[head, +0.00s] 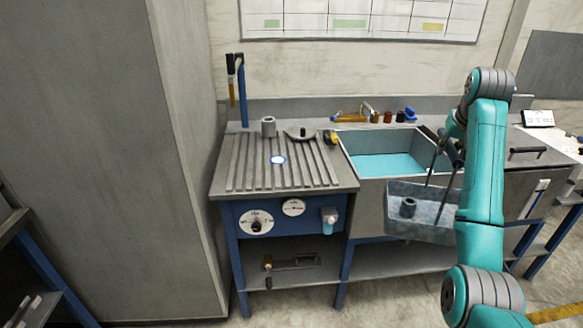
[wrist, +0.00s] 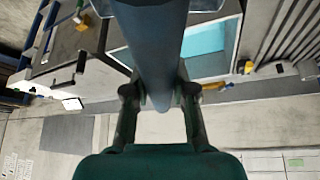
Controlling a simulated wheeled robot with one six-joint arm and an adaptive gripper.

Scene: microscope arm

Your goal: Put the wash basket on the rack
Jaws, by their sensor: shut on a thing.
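The wash basket (head: 432,218) is a grey-blue box with a tall handle (head: 437,163). It hangs in front of the sink at the right in the head view, with a dark ring-shaped part (head: 407,207) inside. My gripper (head: 451,143) is above it, shut on the handle; my arm hides the basket's right end. In the wrist view my gripper (wrist: 160,95) has its fingers on both sides of the grey-blue handle bar (wrist: 158,45). The rack (head: 262,178) is the slatted grey top left of the sink, with a white, blue-rimmed disc (head: 278,160) on it.
A grey cylinder (head: 268,127) and a flat round part (head: 300,134) stand at the rack's back edge. A blue post (head: 242,90) rises at its back left. The sink (head: 385,163) holds blue water. The rack's front is bare.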

